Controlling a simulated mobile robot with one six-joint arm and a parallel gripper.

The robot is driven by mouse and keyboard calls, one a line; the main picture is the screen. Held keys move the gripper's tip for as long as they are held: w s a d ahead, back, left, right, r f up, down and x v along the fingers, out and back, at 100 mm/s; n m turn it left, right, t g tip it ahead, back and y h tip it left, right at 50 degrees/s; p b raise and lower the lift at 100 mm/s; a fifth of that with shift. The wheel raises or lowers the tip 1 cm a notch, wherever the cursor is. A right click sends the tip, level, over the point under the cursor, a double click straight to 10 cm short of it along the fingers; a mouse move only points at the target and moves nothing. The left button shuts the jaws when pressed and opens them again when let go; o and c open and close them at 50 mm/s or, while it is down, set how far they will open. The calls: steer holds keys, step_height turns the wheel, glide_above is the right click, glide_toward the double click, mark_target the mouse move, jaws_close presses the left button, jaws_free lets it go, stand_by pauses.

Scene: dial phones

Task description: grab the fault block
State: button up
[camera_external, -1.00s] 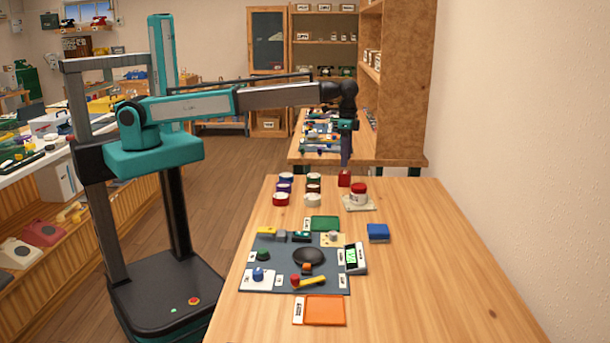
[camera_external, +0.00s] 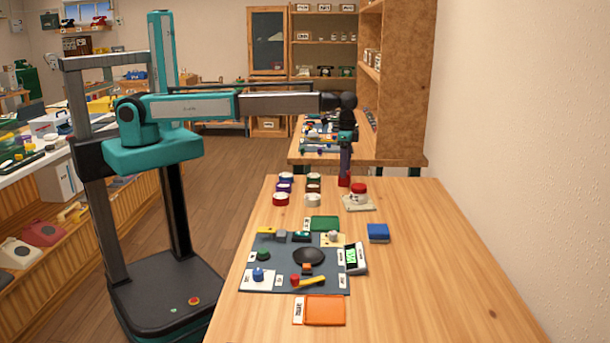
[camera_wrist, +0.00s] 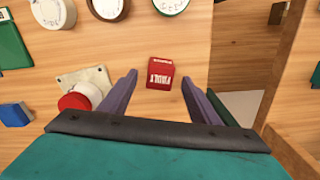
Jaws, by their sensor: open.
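The fault block (camera_wrist: 160,75) is a small red block with white lettering that reads "FAULT". It lies on the wooden table, ahead of and between the two purple-grey fingers in the wrist view. My gripper (camera_wrist: 157,92) is open, with nothing held between its fingers. In the external view my gripper (camera_external: 345,160) points down at the far end of the table, directly over the fault block (camera_external: 345,182).
Several small round tins (camera_external: 312,199) stand to the left. A blue block (camera_external: 378,232) and a grey mat (camera_external: 262,250) with parts lie nearer. The table's right side is clear.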

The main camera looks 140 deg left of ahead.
steer(key=shift+f+p, duration=0.5)
steer(key=shift+f, duration=1.2)
steer(key=shift+c, duration=0.4)
steer(key=c, duration=1.1)
